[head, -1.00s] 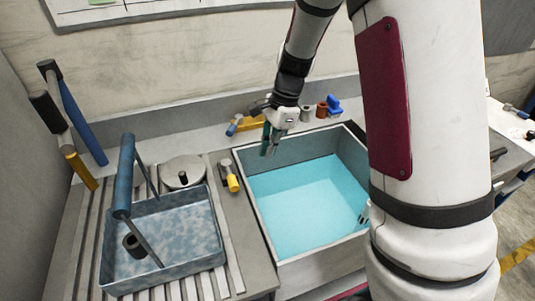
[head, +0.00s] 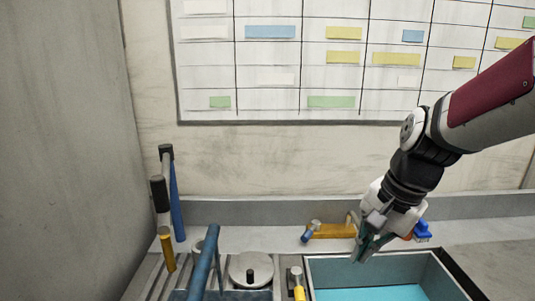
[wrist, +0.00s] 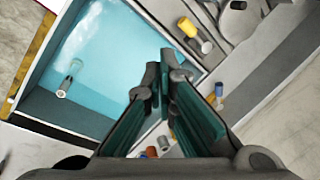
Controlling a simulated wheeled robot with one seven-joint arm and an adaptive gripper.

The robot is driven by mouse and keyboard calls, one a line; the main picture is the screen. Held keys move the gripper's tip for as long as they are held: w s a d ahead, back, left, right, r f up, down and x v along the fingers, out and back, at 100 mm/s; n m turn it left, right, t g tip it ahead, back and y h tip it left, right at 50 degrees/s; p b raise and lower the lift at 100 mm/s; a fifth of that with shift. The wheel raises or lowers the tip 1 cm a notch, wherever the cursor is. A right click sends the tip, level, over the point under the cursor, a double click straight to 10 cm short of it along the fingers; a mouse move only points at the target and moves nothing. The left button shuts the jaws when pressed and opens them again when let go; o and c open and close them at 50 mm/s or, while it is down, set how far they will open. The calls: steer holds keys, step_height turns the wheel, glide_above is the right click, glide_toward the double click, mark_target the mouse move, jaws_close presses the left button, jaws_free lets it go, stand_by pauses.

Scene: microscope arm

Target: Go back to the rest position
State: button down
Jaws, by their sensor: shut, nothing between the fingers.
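My gripper (head: 362,250) is in the head view at the right, above the back edge of the sink basin (head: 318,268). Its fingers point down and are shut with nothing between them. In the wrist view the closed green-sided fingers (wrist: 158,75) reach over the basin's rim, and the blue water (wrist: 110,45) lies to their left. My arm comes in from the right edge of the head view, bent at the wrist.
A blue-handled tray (head: 205,262), a round lid (head: 250,268) and a yellow-handled tool (head: 298,284) stand left of the basin. Hammers (head: 168,205) lean at the left wall. An orange tool (head: 332,231) and a blue piece (head: 421,231) lie behind. A chart board (head: 300,75) hangs above.

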steer(key=s+r+n+t+h, duration=0.1)
steer(key=s+r+n, duration=0.2)
steer(key=s, duration=0.4)
steer(key=s+d+r+n+t+h, duration=0.1)
steer(key=s+r+n+t, duration=0.1)
steer(key=s+n, duration=0.4)
steer(key=shift+s+r+t, duration=0.3)
steer(key=shift+s+r, duration=0.35)
steer(key=shift+r, duration=0.25)
